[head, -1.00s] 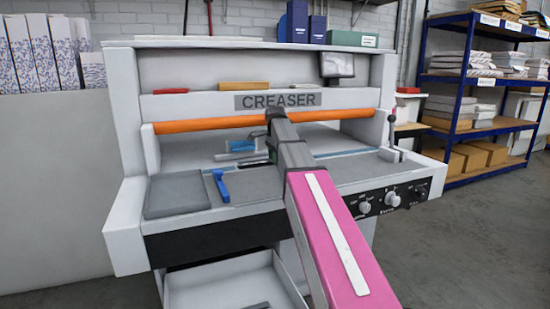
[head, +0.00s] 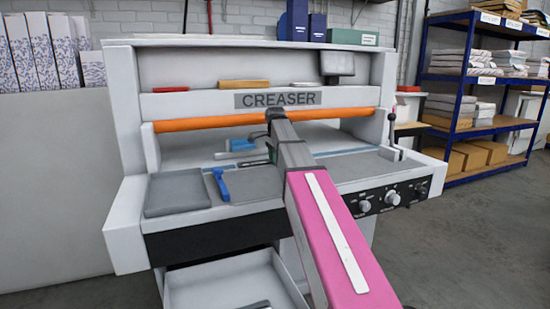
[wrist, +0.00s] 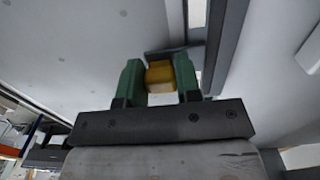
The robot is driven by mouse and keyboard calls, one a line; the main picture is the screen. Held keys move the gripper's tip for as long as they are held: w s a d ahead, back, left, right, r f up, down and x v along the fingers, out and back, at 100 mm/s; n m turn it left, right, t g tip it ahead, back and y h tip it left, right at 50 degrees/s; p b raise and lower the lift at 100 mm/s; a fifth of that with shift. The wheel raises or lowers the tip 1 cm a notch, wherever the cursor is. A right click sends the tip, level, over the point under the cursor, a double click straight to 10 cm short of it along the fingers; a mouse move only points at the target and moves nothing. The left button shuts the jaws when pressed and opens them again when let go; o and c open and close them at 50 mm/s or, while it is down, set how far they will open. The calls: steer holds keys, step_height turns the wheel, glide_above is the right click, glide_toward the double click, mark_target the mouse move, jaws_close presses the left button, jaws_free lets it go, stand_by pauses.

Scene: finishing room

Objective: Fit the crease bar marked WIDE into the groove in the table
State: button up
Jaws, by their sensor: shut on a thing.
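My gripper (wrist: 159,85) has green fingers shut on a small yellow block (wrist: 160,74). A dark piece (wrist: 165,54) shows just beyond the block; I cannot tell whether the two are joined. In the head view my own arm hides most of the gripper, which is low over the creaser's table (head: 255,184). A thin dark strip (head: 254,163) shows just left of it, close to the table top. A pale blue line (head: 345,153) runs along the table at the right. No WIDE marking is readable, and I cannot make out the groove clearly.
A red piece (head: 171,90), an ochre bar (head: 244,84) and a pale piece (head: 303,85) lie on the creaser's upper ledge. A blue handle (head: 220,184) and a grey pad (head: 178,194) are at the table's left. An orange roller (head: 205,123) crosses above the table.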

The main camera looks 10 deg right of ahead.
steer(key=shift+f, duration=0.25)
stand_by(0.5)
steer(key=o, duration=1)
step_height(320, 180, up, 11)
steer(key=shift+f, duration=0.1)
stand_by(0.3)
